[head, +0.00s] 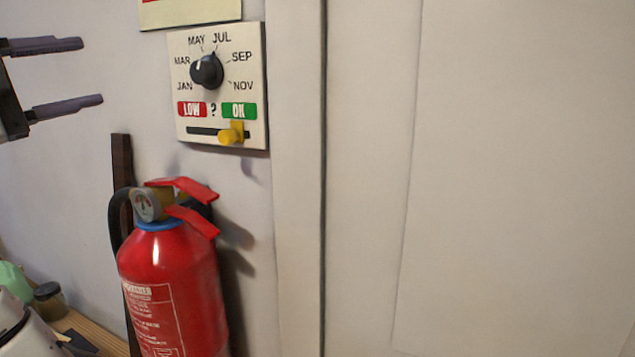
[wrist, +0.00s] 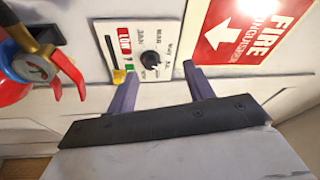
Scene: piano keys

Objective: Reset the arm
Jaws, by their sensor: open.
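My gripper (head: 92,72) is at the upper left of the head view, open and empty, its two purple-grey fingers spread apart. It is left of the wall panel and not touching it. The panel (head: 177,70) is white, with month labels around a black knob (head: 207,72) and a yellow slider (head: 232,134) at the right end of its slot, under the green OK label. In the wrist view the gripper's fingers (wrist: 161,88) point towards the wall, with the panel (wrist: 168,30) between and beyond them.
A red fire extinguisher (head: 175,285) hangs on the wall below the panel. A red fire extinguisher sign (wrist: 252,32) is on the wall. A white door (head: 500,180) fills the right side. A jar (head: 48,300) stands on a wooden surface at the lower left.

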